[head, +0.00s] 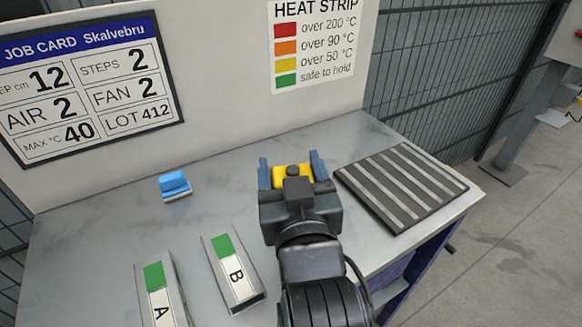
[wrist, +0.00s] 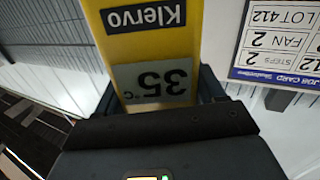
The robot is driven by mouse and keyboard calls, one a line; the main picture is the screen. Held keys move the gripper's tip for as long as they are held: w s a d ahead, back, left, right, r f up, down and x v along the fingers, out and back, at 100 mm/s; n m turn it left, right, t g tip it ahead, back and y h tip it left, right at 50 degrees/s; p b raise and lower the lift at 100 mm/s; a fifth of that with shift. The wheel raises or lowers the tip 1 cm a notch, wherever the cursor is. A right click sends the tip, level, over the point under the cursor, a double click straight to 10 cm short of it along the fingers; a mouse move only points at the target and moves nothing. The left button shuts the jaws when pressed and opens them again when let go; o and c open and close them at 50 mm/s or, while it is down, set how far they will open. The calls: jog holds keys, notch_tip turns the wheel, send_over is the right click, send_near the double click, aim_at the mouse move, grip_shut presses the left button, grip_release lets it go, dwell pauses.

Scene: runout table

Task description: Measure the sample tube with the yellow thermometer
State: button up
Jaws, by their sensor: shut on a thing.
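My gripper (head: 291,163) is shut on the yellow thermometer (head: 292,178), above the middle of the table. In the wrist view the thermometer (wrist: 145,48) lies between my fingers, marked "Klervo", its display reading 35 °C upside down. Its probe end cannot be made out. Two grey pieces lie at the front left: piece A (head: 163,300), cut off by the lower picture edge, and piece B (head: 234,272), left of my arm. Each has a white label and a green patch. I cannot tell whether either is the sample tube. Both are apart from my gripper.
A blue block with a pale base (head: 174,186) stands at the back left of the grey table (head: 110,220). A dark slatted rack (head: 402,186) lies at the right. A job card (head: 85,85) and heat strip chart (head: 315,45) hang on the back panel.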

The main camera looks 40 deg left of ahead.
jog(key=shift+f, duration=0.25)
jog(key=shift+r, duration=0.1)
jog(key=shift+r+p, duration=2.95)
jog(key=shift+r, duration=0.7)
jog(key=shift+f, duration=0.1)
